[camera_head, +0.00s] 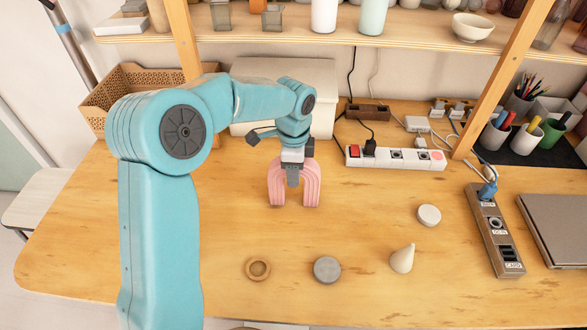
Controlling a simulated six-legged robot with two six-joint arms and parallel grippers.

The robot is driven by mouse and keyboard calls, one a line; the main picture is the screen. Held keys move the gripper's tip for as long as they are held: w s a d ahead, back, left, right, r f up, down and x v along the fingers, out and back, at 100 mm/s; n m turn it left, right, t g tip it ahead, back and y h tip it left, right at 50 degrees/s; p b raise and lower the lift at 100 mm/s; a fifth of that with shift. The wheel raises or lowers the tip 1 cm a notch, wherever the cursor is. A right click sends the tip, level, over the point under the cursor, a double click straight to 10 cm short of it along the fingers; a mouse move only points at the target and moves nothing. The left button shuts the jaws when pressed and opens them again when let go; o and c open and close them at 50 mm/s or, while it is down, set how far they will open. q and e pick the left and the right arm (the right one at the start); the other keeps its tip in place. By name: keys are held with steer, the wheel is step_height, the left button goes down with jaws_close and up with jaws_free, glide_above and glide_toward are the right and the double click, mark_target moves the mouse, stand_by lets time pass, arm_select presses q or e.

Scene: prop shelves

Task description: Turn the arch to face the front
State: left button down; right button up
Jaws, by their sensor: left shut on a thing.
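A pink ribbed arch (312,185) stands upright on the wooden desk, near the middle of the view, with its opening toward the camera. My left gripper (292,180) is over the arch and shut on its top middle part. The gripper's dark fingers hide part of the arch's crown and opening. I cannot tell whether the arch's feet touch the desk. My right gripper is not in view.
A wooden ring (258,269), grey disc (327,269), cream cone (402,259) and white disc (429,215) sit on the desk (345,230). A white power strip (395,158) lies behind, with a grey one (495,232) at right. A shelf (330,42) spans above.

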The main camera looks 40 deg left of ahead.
arm_select(q)
steer(key=shift+f, duration=0.15)
steer(key=c, duration=0.5)
jaws_free()
steer(key=shift+c, duration=0.2)
step_height(320, 180, up, 16)
steer(key=p, duration=0.1)
steer(key=shift+r+p, duration=0.2)
steer(key=shift+p, duration=0.1)
steer(key=shift+s, duration=0.15)
